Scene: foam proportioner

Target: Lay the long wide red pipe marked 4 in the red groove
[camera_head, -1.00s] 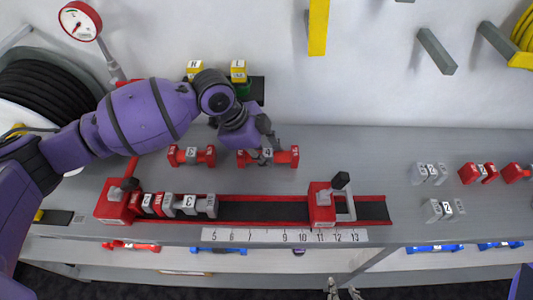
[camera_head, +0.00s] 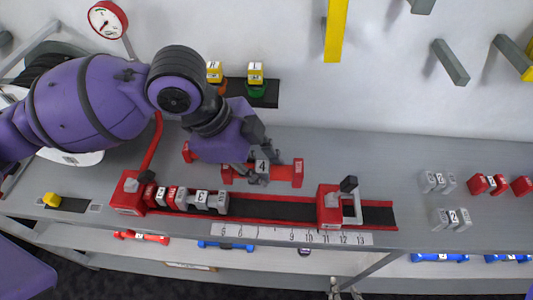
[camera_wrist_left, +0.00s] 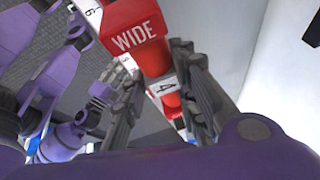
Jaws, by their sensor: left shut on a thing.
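The long wide red pipe marked 4 (camera_head: 291,173) has red ends and a grey numbered middle. My left gripper (camera_head: 258,178) is shut around its middle, behind the red groove (camera_head: 281,211). In the left wrist view the pipe (camera_wrist_left: 140,40) shows "WIDE" and "4" between the gripper's fingers (camera_wrist_left: 165,95). The pipe lies roughly parallel to the groove and apart from it; its exact height is unclear. Several short pieces (camera_head: 190,199) fill the groove's left part, and its middle is empty. Grey tips of my right gripper (camera_head: 334,288) show at the bottom edge, their opening unclear.
A red clamp with a black knob (camera_head: 331,205) stands across the groove's right part. A number scale (camera_head: 305,236) runs along the front. Another red piece (camera_head: 188,152) is mostly hidden behind my left arm. Loose pieces (camera_head: 438,182) lie at right; bench between is clear.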

